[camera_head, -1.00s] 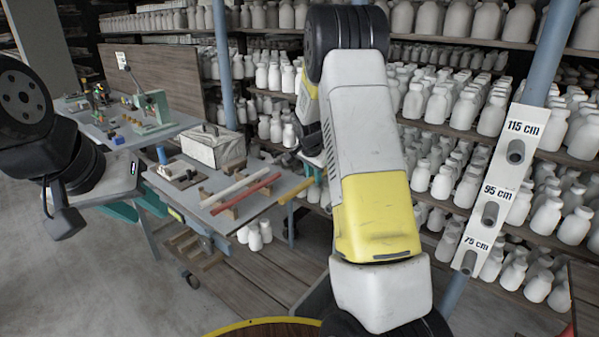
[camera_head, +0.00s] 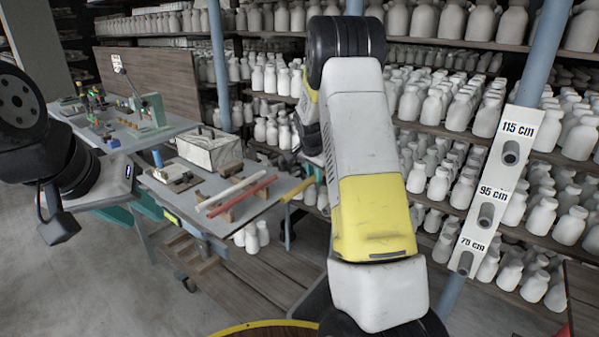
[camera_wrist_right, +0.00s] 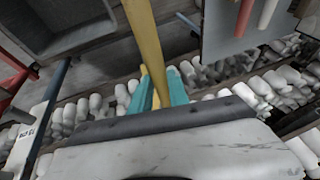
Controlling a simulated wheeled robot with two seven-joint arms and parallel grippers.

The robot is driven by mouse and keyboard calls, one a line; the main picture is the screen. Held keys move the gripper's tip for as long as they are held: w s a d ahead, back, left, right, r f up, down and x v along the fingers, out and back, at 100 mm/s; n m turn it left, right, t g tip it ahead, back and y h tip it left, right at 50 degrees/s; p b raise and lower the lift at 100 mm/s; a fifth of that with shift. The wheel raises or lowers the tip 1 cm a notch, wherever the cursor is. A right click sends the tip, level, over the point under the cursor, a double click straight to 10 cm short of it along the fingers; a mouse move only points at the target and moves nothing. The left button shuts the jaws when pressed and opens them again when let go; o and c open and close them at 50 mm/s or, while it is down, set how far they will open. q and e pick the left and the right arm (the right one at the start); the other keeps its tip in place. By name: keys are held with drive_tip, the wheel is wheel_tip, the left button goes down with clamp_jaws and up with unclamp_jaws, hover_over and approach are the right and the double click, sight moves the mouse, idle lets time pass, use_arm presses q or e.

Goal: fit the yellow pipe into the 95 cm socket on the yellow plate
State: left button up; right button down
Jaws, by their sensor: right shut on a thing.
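The yellow pipe (camera_head: 298,189) shows in the head view as a short length left of my right arm, near the cart's right edge; the rest is hidden behind that arm. In the right wrist view the pipe (camera_wrist_right: 147,42) runs between the teal fingers of my right gripper (camera_wrist_right: 160,88), which is shut on it. The plate (camera_head: 490,197) looks off-white and leans at the right, with sockets marked 115, 95 and 75 cm. The 95 cm socket (camera_head: 486,214) is the middle one, apart from the visible pipe. My left gripper (camera_head: 143,216) has its teal fingers spread, empty.
A cart (camera_head: 215,187) holds a white pipe (camera_head: 232,190), a red pipe (camera_head: 245,197) and a pale box (camera_head: 210,150). A workbench (camera_head: 150,135) stands behind it at left. Shelves of white bottles (camera_head: 440,100) fill the back. Bare floor (camera_head: 100,290) shows at lower left.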

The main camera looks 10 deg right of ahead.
drive_tip(key=c, duration=1.2)
unclamp_jaws()
drive_tip(key=shift+v, duration=3.9)
drive_tip(key=s+a+r+n+y, duration=0.2)
drive_tip(key=s+a+r, duration=0.1)
drive_tip(key=s+r, duration=0.55)
drive_tip(key=s+a+r+n, duration=0.1)
drive_tip(key=s+a+n, duration=0.1)
drive_tip(key=s, duration=0.7)
drive_tip(key=s+a+r+n+t+y, duration=0.1)
drive_tip(key=s+a+r+n, duration=0.1)
drive_tip(key=s, duration=0.7)
drive_tip(key=s+a+r+n+y, duration=0.1)
drive_tip(key=s+a+n, duration=0.3)
drive_tip(key=s, duration=0.5)
drive_tip(key=shift+s+a+r+n+t, duration=0.2)
drive_tip(key=shift+s+a+n+t, duration=0.15)
drive_tip(key=shift+n, duration=0.35)
